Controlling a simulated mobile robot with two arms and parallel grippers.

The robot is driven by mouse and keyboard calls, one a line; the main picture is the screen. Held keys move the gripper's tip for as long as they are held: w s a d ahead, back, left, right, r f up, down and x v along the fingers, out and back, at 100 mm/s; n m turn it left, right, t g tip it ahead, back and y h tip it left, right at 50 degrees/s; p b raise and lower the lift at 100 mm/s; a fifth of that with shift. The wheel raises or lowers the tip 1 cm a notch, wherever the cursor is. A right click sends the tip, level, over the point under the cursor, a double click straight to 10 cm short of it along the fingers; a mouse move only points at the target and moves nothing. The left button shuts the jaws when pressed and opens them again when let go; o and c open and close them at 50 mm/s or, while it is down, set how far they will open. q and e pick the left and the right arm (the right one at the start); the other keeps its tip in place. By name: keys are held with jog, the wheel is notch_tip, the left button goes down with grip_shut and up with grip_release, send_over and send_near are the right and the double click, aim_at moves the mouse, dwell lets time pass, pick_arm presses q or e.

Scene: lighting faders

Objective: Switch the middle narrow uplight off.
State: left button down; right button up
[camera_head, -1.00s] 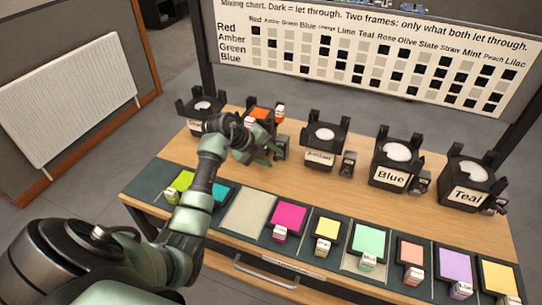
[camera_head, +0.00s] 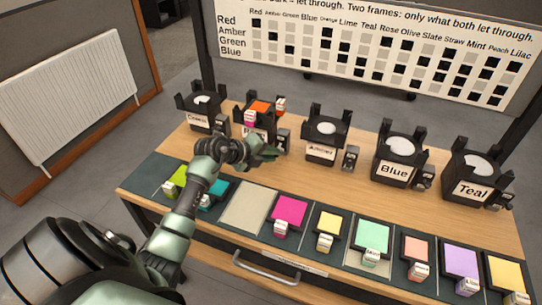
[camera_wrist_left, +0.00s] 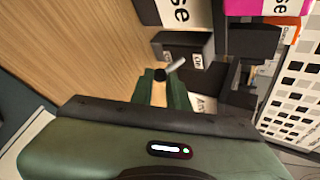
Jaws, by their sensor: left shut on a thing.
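Five black uplights stand in a row on the wooden bench. The second from the left (camera_head: 247,132) holds an orange filter (camera_head: 261,108) and stands between two others of similar width. Its black switch box (camera_head: 283,141) is at its right side. In the left wrist view the box (camera_wrist_left: 184,45) shows small white labels and a grey lever with a round black end (camera_wrist_left: 160,74). My left gripper (camera_head: 274,153) is just in front of this box. In the wrist view its green fingertips (camera_wrist_left: 160,92) are nearly together, shut at the lever's black end. My right gripper is out of view.
The Amber (camera_head: 320,152), Blue (camera_head: 393,170) and Teal (camera_head: 470,190) uplights stand to the right, each with a switch box. Coloured filters lie in a dark rack (camera_head: 150,170) along the front edge. Bare wood (camera_head: 300,190) lies between rack and uplights.

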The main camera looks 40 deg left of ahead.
pick_arm(q)
jog(key=shift+f, duration=0.1)
jog(key=c, duration=1.5)
grip_release()
jog(key=shift+c, duration=0.2)
jog(key=shift+o, duration=0.9)
jog(key=shift+w, duration=0.1)
jog(key=v, duration=0.7)
jog(key=shift+s, duration=0.4)
